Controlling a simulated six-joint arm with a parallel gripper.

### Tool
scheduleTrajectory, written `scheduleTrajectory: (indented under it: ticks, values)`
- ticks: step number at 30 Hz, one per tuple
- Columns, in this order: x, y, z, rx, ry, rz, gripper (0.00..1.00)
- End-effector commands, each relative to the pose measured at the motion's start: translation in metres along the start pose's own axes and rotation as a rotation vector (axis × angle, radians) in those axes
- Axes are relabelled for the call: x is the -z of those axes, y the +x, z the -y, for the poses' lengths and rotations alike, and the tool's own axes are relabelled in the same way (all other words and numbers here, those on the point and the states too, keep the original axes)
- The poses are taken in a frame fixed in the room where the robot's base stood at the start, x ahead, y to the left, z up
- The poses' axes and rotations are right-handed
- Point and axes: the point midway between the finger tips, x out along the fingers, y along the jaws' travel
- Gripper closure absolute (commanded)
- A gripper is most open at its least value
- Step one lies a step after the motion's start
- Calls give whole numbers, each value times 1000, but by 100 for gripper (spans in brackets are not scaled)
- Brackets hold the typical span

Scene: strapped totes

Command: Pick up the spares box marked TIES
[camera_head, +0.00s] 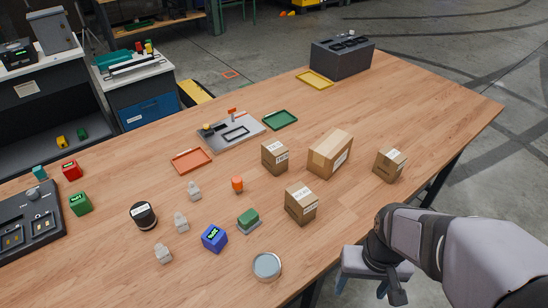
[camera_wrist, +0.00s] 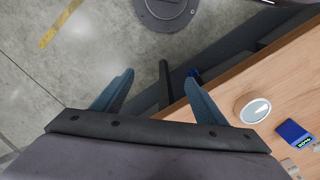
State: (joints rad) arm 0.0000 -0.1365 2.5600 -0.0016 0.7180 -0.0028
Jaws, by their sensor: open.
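Three small cardboard boxes with white labels stand on the wooden table in the head view: one at the centre (camera_head: 274,158), one nearer the front (camera_head: 301,205) and one at the right (camera_head: 390,165). A larger labelled carton (camera_head: 330,154) stands among them. The print is too small to tell surely which is marked TIES. My gripper (camera_head: 363,287) is beyond the table's front edge, below and right of the boxes. In the wrist view my gripper (camera_wrist: 160,88) is open, its blue fingers apart with nothing between them, over the floor and table edge.
A round tin (camera_head: 267,266), a blue box (camera_head: 214,238) and a green-topped block (camera_head: 249,220) stand near the front edge. Several grey pieces, an orange piece (camera_head: 237,184) and trays lie left and behind. The table's right end is clear.

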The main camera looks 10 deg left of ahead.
Motion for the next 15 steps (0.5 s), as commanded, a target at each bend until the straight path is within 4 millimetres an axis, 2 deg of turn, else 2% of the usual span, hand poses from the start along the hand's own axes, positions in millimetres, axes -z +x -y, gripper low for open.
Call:
scheduleTrajectory:
  ticks: [5, 8, 11, 14, 15]
  values:
    - [0, 0, 0, 0, 0, -1, 34]
    - [8, 1, -1, -6, -3, -19, 34]
    - [31, 3, -4, -22, -14, -77, 34]
    - [74, 5, -7, -45, -35, -185, 34]
    - [96, 5, -8, -55, -48, -241, 34]
